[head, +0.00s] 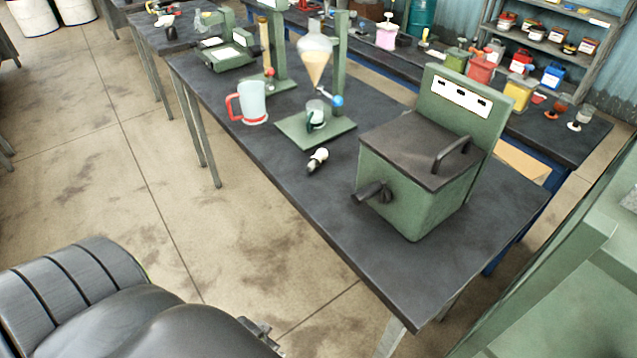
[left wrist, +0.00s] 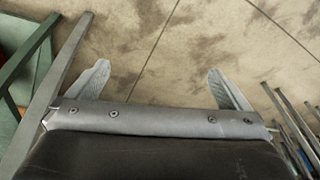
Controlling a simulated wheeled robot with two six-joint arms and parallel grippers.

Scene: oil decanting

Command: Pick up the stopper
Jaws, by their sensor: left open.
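A small white-and-black piece (head: 317,160), which looks like the stopper, lies on the dark table top (head: 290,182) in the head view. It lies between the green stand base and the near table edge. My left gripper (left wrist: 162,85) is open and empty, its two grey fingers spread over bare floor in the left wrist view. In the head view only a small part of it (head: 262,330) shows at the bottom, below and left of the table and well apart from the stopper. My right gripper is not seen.
A glass funnel (head: 314,62) with yellowish liquid hangs on a green stand, above a small cup (head: 316,118). A red-handled jug (head: 252,104) stands left of it. A green lidded box (head: 412,175) stands right of the stopper. The table's near right corner is clear.

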